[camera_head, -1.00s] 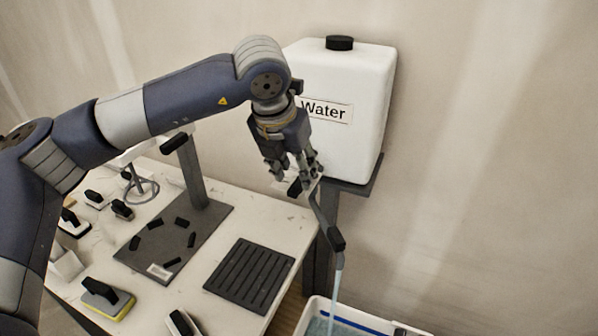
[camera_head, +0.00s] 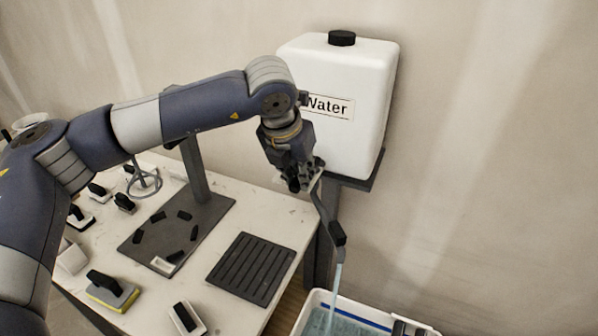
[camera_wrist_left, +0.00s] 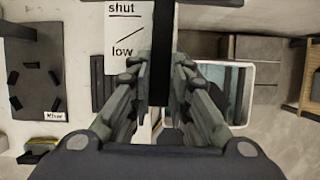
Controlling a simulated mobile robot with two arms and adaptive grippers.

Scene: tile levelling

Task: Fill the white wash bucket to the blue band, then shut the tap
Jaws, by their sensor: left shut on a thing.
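The white water tank (camera_head: 345,150) stands on a dark bracket by the wall. Its tap spout (camera_head: 328,215) hangs below, and a pale blue stream (camera_head: 337,285) runs from it. The stream falls into the white wash bucket (camera_head: 312,303), cut off by the lower edge, with bluish water inside. The water's height against the blue band cannot be told. My left gripper (camera_head: 303,182) is shut at the tap, on the dark tap lever (camera_wrist_left: 162,50), which runs between its fingers in the wrist view. A card (camera_wrist_left: 124,65) beside it reads "shut" and "low". My right gripper is not in view.
The white table (camera_head: 225,315) carries a ribbed black mat (camera_head: 250,268), a dark stand base (camera_head: 205,215), a yellow-edged sponge float (camera_head: 112,290), and several black-handled tools. The tank's post stands between table and wall. A dark fitting (camera_head: 410,328) sits at the bucket's right rim.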

